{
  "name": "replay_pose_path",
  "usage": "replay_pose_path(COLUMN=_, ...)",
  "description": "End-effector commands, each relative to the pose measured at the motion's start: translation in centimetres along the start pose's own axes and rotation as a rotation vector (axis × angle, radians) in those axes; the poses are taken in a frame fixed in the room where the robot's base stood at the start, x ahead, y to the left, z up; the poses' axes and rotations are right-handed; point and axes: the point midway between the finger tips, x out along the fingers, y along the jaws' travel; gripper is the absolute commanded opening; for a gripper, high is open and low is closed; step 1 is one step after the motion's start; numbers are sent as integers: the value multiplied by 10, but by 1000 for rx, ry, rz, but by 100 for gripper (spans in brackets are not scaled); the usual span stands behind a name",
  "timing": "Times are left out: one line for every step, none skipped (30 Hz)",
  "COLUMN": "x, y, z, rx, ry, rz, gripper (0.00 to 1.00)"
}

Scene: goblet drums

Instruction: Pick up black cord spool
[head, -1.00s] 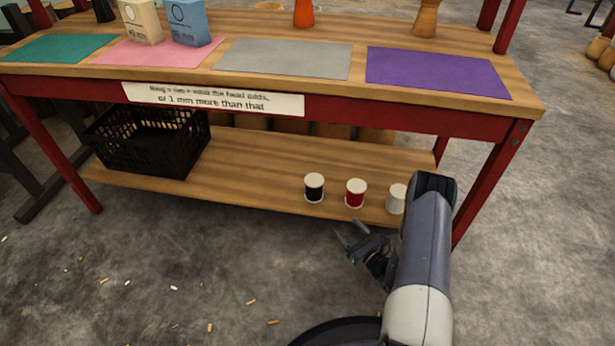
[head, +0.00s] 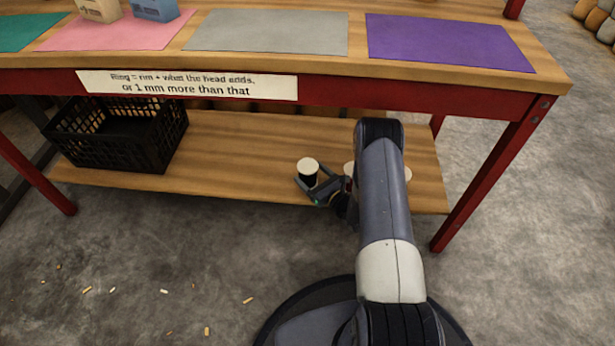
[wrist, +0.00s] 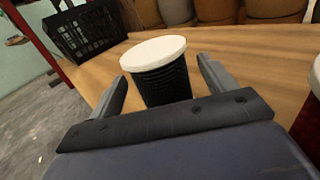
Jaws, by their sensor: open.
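The black cord spool (head: 307,173) stands upright on the lower wooden shelf (head: 235,165), with a white top rim and dark cord. In the wrist view the black cord spool (wrist: 160,75) is between the two fingers, near their tips. My gripper (head: 316,188) is open, with one finger on each side of the spool; it also shows in the wrist view (wrist: 162,85). Whether either finger touches the spool I cannot tell. The spool's lower part is partly hidden by the gripper in the head view.
A black crate (head: 118,135) stands at the shelf's left. The red and white spools are mostly hidden behind my arm; a spool rim (wrist: 316,75) shows at the wrist view's right edge. The red table edge (head: 400,95) lies above the shelf. The shelf between crate and spool is clear.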

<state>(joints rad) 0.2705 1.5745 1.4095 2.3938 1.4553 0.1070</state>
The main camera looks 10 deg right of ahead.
Motion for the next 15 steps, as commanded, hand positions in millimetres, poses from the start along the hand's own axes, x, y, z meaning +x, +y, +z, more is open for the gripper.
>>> replay_pose_path(x=9, y=1, z=-4, rx=-3, ry=-2, rz=2, gripper=79)
replay_pose_path(x=14, y=1, z=-3, rx=-3, ry=-1, rz=2, gripper=79)
replay_pose_path(x=19, y=1, z=-2, rx=-2, ry=-2, rz=3, gripper=79)
replay_pose_path(x=21, y=1, z=-2, rx=-2, ry=-2, rz=2, gripper=79)
replay_pose_path(x=23, y=1, z=-2, rx=-1, ry=-1, rz=1, gripper=79)
replay_pose_path(x=24, y=0, z=-1, rx=0, ry=0, rz=0, gripper=79)
replay_pose_path(x=24, y=0, z=-1, rx=0, ry=1, rz=-1, gripper=79)
replay_pose_path(x=24, y=0, z=0, rx=0, ry=1, rz=-1, gripper=79)
replay_pose_path(x=24, y=0, z=0, rx=0, ry=1, rz=-1, gripper=79)
replay_pose_path(x=24, y=0, z=0, rx=0, ry=1, rz=-1, gripper=79)
replay_pose_path(x=24, y=0, z=0, rx=0, ry=1, rz=-1, gripper=79)
replay_pose_path(x=24, y=0, z=0, rx=0, ry=1, rz=-1, gripper=76)
replay_pose_path(x=23, y=0, z=0, rx=0, ry=1, rz=-1, gripper=74)
replay_pose_path(x=23, y=0, z=0, rx=0, ry=1, rz=-1, gripper=72)
replay_pose_path(x=23, y=0, z=0, rx=0, ry=1, rz=-1, gripper=68)
